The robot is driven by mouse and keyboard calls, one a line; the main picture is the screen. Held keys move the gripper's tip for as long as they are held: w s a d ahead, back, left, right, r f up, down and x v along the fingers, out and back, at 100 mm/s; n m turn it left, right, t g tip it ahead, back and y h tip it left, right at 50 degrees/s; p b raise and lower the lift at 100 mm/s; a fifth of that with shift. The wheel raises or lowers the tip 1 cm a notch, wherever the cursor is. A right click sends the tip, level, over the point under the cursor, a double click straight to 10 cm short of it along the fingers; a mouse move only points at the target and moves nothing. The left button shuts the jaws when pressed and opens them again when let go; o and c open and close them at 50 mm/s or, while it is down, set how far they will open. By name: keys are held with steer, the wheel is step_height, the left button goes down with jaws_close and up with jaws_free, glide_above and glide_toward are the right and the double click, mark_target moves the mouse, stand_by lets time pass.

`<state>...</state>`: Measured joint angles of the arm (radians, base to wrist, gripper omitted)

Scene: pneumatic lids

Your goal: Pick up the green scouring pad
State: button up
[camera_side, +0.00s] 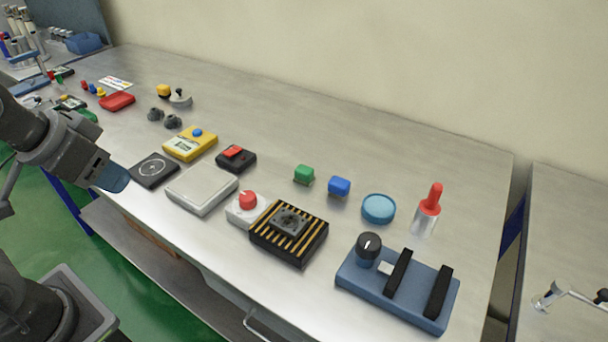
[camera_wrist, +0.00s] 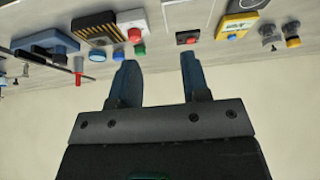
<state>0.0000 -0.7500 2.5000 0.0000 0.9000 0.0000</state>
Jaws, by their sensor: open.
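A flat green item (camera_side: 86,115) lies at the left part of the bench in the side view, partly hidden behind my arm; it may be the scouring pad, but I cannot tell for sure. A small green block (camera_side: 304,174) stands mid-bench beside a blue block, and also shows in the wrist view (camera_wrist: 141,50). My gripper (camera_side: 117,179) is at the bench's front left edge, beside the black plate. Its two blue fingers (camera_wrist: 158,62) are apart in the wrist view, with nothing between them.
A black plate (camera_side: 154,170), a grey scale-like slab (camera_side: 201,188) and a yellow meter (camera_side: 190,143) are close to my gripper. A striped black box (camera_side: 289,233) and a blue device (camera_side: 397,287) stand further right. The bench's back strip is mostly clear.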

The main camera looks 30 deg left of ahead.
steer(key=o, duration=0.4)
steer(key=shift+c, duration=0.2)
